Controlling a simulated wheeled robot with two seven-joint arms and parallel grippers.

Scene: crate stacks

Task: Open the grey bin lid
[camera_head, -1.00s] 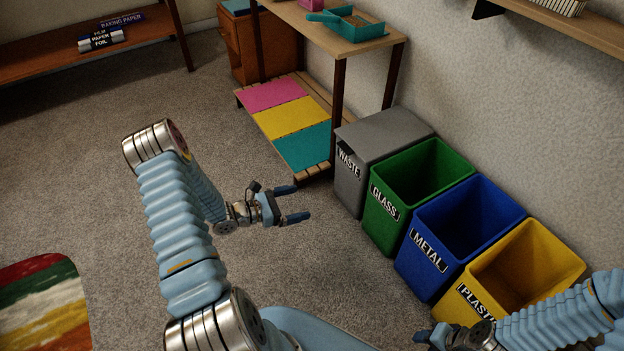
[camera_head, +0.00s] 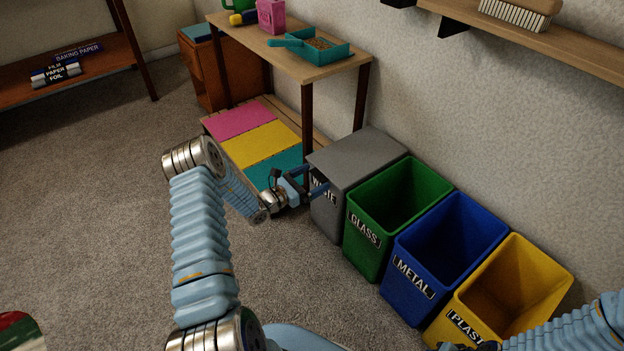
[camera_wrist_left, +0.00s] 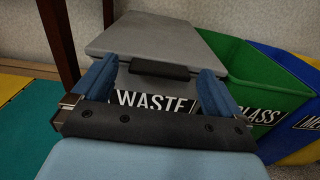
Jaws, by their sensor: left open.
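The grey bin (camera_head: 325,213) stands at the left end of a row of bins and carries a WASTE label. Its grey lid (camera_head: 358,153) is shut. In the left wrist view the lid (camera_wrist_left: 150,42) shows a dark handle (camera_wrist_left: 159,70) at its front edge, above the label. My left gripper (camera_head: 312,186) is open and empty in front of the bin; its blue fingers (camera_wrist_left: 155,88) show on either side of the handle in the wrist view. I cannot tell whether they touch the bin. My right gripper (camera_head: 468,346) is mostly cut off at the bottom edge.
Open green (camera_head: 371,260), blue (camera_head: 407,306) and yellow (camera_head: 444,328) bins stand to the right of the grey one. A wooden table (camera_head: 325,66) with a teal tray (camera_head: 322,48) stands behind to the left.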

